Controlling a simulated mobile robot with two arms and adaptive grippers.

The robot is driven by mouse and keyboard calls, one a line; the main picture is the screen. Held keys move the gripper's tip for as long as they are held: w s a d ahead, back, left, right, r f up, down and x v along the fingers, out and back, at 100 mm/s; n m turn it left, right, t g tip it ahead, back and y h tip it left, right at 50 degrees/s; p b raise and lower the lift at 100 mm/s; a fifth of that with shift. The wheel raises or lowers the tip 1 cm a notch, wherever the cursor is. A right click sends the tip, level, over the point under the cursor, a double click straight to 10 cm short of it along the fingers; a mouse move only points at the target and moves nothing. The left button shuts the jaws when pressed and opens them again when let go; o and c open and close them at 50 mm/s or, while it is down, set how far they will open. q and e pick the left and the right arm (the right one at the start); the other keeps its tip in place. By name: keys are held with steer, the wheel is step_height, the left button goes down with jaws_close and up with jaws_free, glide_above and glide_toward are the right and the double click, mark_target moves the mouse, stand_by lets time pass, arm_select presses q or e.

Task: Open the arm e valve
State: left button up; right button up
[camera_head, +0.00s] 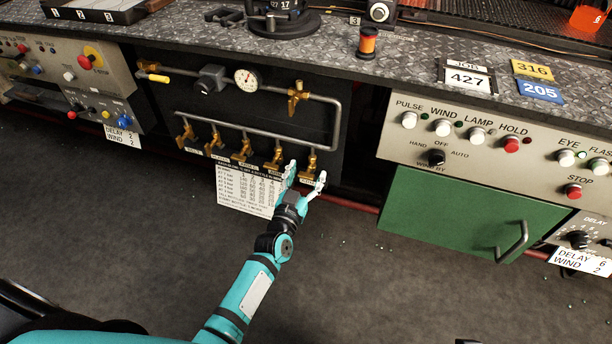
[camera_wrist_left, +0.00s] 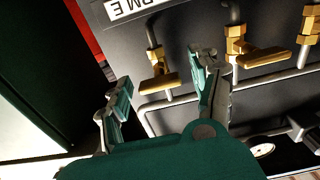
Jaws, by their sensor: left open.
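The arm E valve (camera_head: 310,163) is the rightmost of the row of brass valves under the lower pipe on the dark panel. In the left wrist view the brass arm E valve (camera_wrist_left: 158,78) shows near a partly cut label (camera_wrist_left: 130,8) reading "RM E". Its bar handle lies roughly crosswise to its thin pipe. My left gripper (camera_head: 306,178) is open just in front of this valve and partly covers it in the head view. In the wrist view the left gripper's fingers (camera_wrist_left: 162,78) stand apart on either side of the handle, with no clear contact. My right gripper is not in view.
A neighbouring brass valve (camera_wrist_left: 250,52) sits close beside one finger. A white printed chart (camera_head: 246,190) hangs below the valve row. A green door (camera_head: 470,215) with a handle is to the right. A red pipe (camera_head: 355,204) runs along below the panel. The floor in front is open.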

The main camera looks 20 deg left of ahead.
arm_select(q)
steer(key=c, duration=1.2)
